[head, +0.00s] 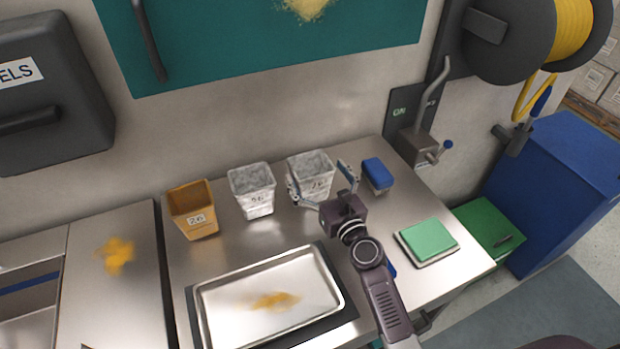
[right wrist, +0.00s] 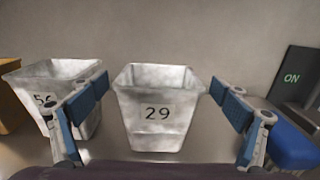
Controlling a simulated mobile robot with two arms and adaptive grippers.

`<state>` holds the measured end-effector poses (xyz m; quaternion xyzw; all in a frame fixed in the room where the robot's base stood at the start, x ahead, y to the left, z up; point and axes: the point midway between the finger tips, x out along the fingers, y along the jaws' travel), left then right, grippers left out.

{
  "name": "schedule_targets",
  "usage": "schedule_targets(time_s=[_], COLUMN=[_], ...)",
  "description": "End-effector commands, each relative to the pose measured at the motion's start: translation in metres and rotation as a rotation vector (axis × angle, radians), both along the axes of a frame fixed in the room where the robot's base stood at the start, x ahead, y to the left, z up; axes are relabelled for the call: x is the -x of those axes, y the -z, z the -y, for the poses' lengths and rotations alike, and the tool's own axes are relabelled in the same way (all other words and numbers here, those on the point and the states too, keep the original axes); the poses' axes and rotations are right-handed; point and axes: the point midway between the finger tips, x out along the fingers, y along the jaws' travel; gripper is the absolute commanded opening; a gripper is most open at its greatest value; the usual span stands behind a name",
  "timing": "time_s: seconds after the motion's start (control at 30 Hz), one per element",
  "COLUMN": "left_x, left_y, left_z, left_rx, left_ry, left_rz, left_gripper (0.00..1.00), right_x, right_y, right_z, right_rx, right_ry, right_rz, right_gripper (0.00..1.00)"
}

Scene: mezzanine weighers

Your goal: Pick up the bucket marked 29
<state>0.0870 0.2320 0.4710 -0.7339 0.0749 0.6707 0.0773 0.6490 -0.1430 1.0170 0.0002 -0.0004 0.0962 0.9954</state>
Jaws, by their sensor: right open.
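The grey-white bucket marked 29 (right wrist: 158,128) stands upright in the middle of the right wrist view. In the head view the same bucket (head: 311,166) is at the back of the steel bench, rightmost of the buckets. My right gripper (head: 319,180) is open, its fingers reaching toward this bucket's front. In the right wrist view my right gripper's fingers (right wrist: 159,87) show to the left and right of the bucket, with gaps on both sides and nothing held. My left gripper is not in view.
A similar grey-white bucket (head: 252,190), reading 56 in the wrist view, stands just left. An orange-brown bucket (head: 193,212) marked 26 is further left. A blue block (head: 377,174) lies to the right. A steel tray (head: 204,312) and a green pad (head: 428,241) lie nearer.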

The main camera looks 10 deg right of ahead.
Motion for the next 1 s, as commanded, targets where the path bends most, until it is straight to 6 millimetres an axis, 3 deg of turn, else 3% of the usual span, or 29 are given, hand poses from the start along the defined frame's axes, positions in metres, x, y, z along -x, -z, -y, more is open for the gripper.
schedule_targets(time_s=[0.23,0.57,1.0], left_x=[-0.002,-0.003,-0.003], left_y=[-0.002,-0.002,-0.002], left_z=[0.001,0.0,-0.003], left_rx=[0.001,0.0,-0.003], left_ry=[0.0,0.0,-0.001], left_rz=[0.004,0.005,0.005], left_gripper=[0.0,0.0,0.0], right_x=[-0.03,-0.035,-0.034], right_y=[-0.001,0.0,0.0], right_z=[-0.007,-0.008,-0.008], right_rx=[0.001,0.0,0.0], right_ry=[-0.002,-0.001,-0.001], right_rz=[0.001,0.0,0.0], right_gripper=[0.92,0.91,0.43])
